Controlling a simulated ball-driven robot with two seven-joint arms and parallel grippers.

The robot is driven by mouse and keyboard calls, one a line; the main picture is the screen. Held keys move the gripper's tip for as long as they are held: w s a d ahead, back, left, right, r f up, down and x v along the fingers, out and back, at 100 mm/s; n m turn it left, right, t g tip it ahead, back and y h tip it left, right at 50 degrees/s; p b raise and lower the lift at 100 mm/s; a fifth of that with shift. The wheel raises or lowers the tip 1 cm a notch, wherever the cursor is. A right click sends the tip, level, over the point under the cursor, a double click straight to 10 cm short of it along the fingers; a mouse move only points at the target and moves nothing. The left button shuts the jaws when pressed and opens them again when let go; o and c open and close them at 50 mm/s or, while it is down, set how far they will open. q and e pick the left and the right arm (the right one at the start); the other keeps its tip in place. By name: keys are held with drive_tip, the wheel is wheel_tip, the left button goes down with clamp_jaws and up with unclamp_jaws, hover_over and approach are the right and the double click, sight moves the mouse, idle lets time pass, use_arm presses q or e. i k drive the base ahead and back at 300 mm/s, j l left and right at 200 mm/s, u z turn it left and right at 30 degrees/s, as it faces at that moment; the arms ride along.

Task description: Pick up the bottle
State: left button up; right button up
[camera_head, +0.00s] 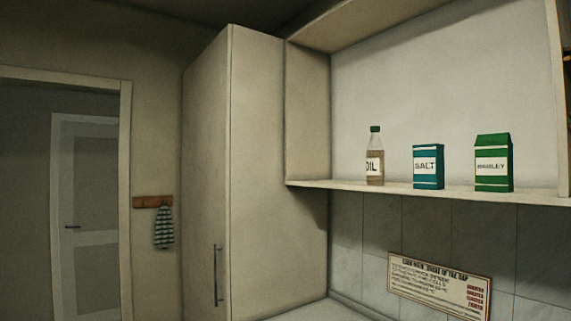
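One bottle (375,158) is in the head view, right of the middle. It has a dark green cap, clear upper glass, brownish contents and a white label reading OIL. It stands upright on an open wall shelf (430,193), near the shelf's left part. Neither of my grippers shows in this view.
A teal SALT box (428,166) and a green BARLEY carton (493,163) stand right of the bottle, apart from it. A tall cabinet (270,180) rises to the left. A printed sign (440,284) leans below the shelf. A towel (163,228) hangs far left.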

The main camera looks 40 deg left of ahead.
sight(376, 162)
drive_tip(key=u, duration=0.85)
drive_tip(key=i+j+z, duration=0.1)
drive_tip(key=j, duration=0.2)
drive_tip(key=i+j+z, duration=0.1)
drive_tip(key=i+j, duration=0.15)
drive_tip(key=i+j+z, duration=0.1)
drive_tip(key=j, duration=0.25)
